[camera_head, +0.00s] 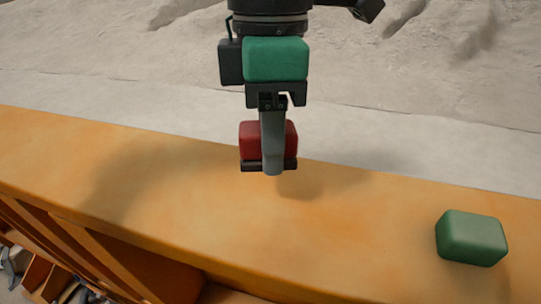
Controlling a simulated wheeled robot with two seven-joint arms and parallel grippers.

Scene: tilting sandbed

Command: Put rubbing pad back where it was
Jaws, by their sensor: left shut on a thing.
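The pad in my grip is a red block (247,137) with a dark strip along its bottom; I take it for the rubbing pad. My left gripper (272,165) hangs down from the top middle, shut on this red block. One grey finger crosses the front of the block and hides its middle; the other finger is hidden behind. The block looks held just above the orange ledge (370,220), near its sand-side edge, with a shadow beside it; I cannot tell if it touches. My right gripper is not in view.
A green rounded block (471,238) lies on the ledge at the right. Pale uneven sand (130,55) fills the area behind the ledge. Wooden slats and shelving with small items (70,290) show below at the lower left. The ledge between the red and green blocks is clear.

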